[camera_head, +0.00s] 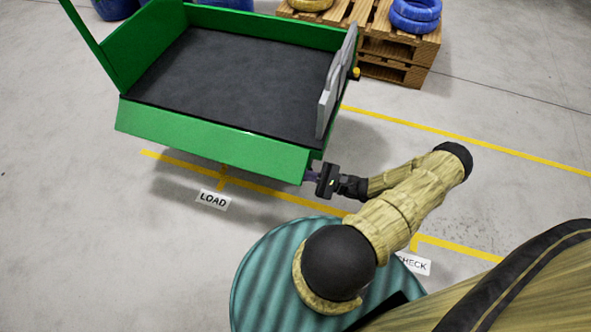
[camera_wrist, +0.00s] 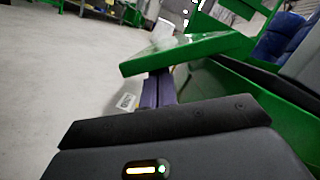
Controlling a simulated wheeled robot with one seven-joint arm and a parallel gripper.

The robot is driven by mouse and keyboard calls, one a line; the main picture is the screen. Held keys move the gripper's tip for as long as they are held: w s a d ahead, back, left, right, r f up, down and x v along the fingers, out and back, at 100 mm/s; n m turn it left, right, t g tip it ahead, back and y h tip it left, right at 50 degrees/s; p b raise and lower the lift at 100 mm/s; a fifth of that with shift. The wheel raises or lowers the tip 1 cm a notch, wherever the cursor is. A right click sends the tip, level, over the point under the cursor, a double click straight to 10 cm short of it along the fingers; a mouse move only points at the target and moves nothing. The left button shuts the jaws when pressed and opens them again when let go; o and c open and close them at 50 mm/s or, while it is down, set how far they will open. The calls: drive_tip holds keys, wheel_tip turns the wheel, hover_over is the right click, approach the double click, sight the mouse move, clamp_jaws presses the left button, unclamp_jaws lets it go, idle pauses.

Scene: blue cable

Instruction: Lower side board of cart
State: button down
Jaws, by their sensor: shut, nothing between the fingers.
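The cart (camera_head: 225,72) is green with a dark bed. Its near side board (camera_head: 215,139) is swung outward and slopes down from the bed's edge. In the wrist view the side board (camera_wrist: 185,52) juts out from the green cart body (camera_wrist: 235,95). My gripper (camera_head: 309,177) is at the board's right end, near its lower corner. Its purple fingers (camera_wrist: 158,88) are shut with nothing between them, just below the board in the wrist view. Whether they touch the board I cannot tell.
A grey end panel (camera_head: 337,82) stands upright at the cart's right end. A ribbed teal drum top (camera_head: 262,275) is below my arm. A wooden pallet stack (camera_head: 395,50) with blue rings (camera_head: 415,15) stands behind right. Floor left of the drum is clear, with a LOAD label (camera_head: 213,200).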

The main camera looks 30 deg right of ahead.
drive_tip(key=shift+s+a+r+m+p, duration=0.15)
drive_tip(key=shift+r+m+p, duration=0.2)
drive_tip(key=shift+m+p, duration=0.1)
drive_tip(key=shift+s+a+r+m+p, duration=0.1)
drive_tip(key=shift+a+r+m+p, duration=0.05)
drive_tip(key=shift+r+m+p, duration=0.25)
drive_tip(key=shift+s+a+r+p, duration=0.15)
drive_tip(key=shift+p, duration=0.35)
